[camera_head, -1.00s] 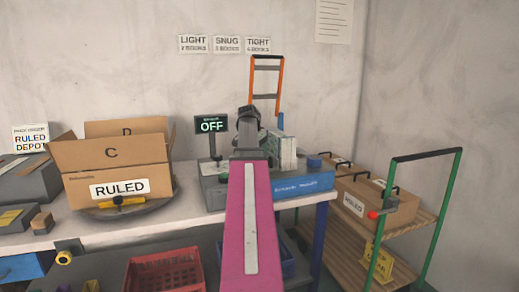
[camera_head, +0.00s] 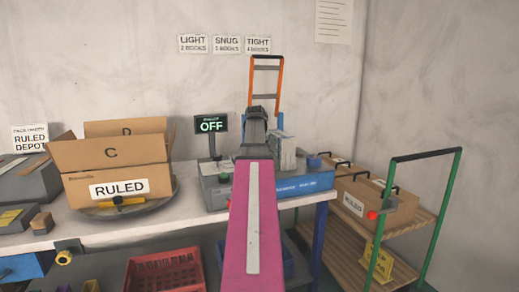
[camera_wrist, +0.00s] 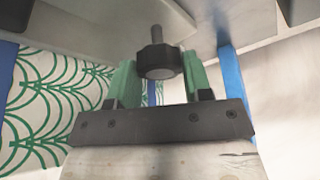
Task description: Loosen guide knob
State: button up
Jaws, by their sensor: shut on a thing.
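The guide knob (camera_wrist: 158,62) is dark, with a ribbed rim and a threaded stem, and hangs under a grey plate (camera_wrist: 100,18) in the wrist view. My gripper (camera_wrist: 160,80) has two green fingers, one on each side of the knob, shut on it. In the head view, my pink arm reaches over the blue-based machine (camera_head: 305,184) on the bench. My gripper and the knob are hidden there behind the arm. A display (camera_head: 211,124) beside the arm reads OFF.
A RULED carton (camera_head: 110,165) stands on a round turntable at left. A green-handled cart (camera_head: 440,215) with cartons is at right. A red crate (camera_head: 165,272) sits below the bench (camera_head: 110,226). An orange-framed ladder-like rack (camera_head: 266,75) rises behind the machine.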

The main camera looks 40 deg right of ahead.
dwell(0.3)
jog(key=o, duration=0.9)
